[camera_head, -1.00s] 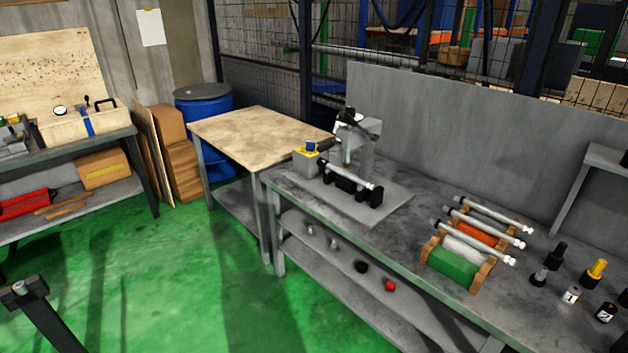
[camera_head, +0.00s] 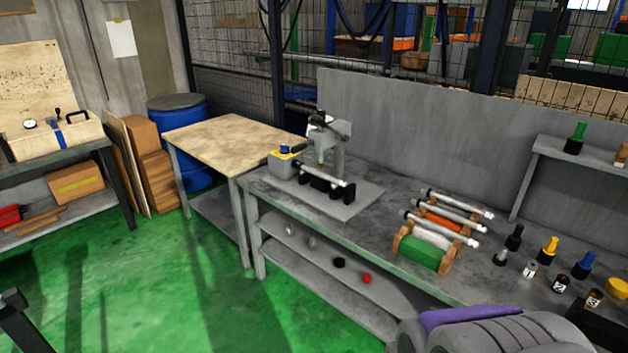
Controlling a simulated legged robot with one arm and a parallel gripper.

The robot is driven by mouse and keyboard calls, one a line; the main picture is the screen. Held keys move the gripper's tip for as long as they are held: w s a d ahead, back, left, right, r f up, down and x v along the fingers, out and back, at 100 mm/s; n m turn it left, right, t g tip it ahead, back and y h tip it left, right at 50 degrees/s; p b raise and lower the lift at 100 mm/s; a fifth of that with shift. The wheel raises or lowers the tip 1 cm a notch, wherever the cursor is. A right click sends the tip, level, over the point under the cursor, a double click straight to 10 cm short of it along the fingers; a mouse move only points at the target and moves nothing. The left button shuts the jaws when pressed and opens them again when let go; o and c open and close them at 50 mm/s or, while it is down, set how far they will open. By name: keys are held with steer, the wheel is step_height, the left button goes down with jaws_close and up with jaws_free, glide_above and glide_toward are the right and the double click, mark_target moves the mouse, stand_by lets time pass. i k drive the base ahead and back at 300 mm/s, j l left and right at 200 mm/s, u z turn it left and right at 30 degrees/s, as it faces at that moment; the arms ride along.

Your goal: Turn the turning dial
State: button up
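A small cylindrical grinder (camera_head: 338,145) stands on a grey base plate (camera_head: 350,207) at the left end of the grey workbench (camera_head: 372,240). At its left side is a grey box (camera_head: 282,168) with a yellow top and a blue knob (camera_head: 284,149), which looks like the turning dial. The dial is small in view, and I cannot read its turned position. A pale rod lies across the front of the grinder. I see no gripper fingers in the frame, and nothing touches the dial.
A rounded grey and purple body (camera_head: 490,330), perhaps part of my arm, covers the bench's front right. A rack of rods (camera_head: 425,250) and several small bottles stand right of the grinder. A wooden-topped table (camera_head: 228,143) adjoins its left. Green floor (camera_head: 150,290) is open in front.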

mark_target(285, 149)
steer(key=i+j+z, duration=0.1)
steer(key=j, duration=0.3)
steer(key=i+j+z, duration=0.1)
steer(key=i+j, duration=0.15)
steer(key=j, duration=0.15)
steer(key=i+j+z, duration=0.15)
steer(key=j, duration=0.25)
steer(key=i+j+z, duration=0.1)
steer(key=j, duration=0.35)
steer(key=i+j+z, duration=0.1)
steer(key=j, duration=0.35)
steer(key=i+j+z, duration=0.1)
steer(key=i, duration=0.4)
steer(key=i+j, duration=0.2)
steer(key=i, duration=0.35)
steer(key=i+j+z, duration=0.15)
steer(key=i, duration=0.35)
steer(key=i+j+z, duration=0.1)
steer(key=i, duration=0.4)
steer(key=j, duration=0.1)
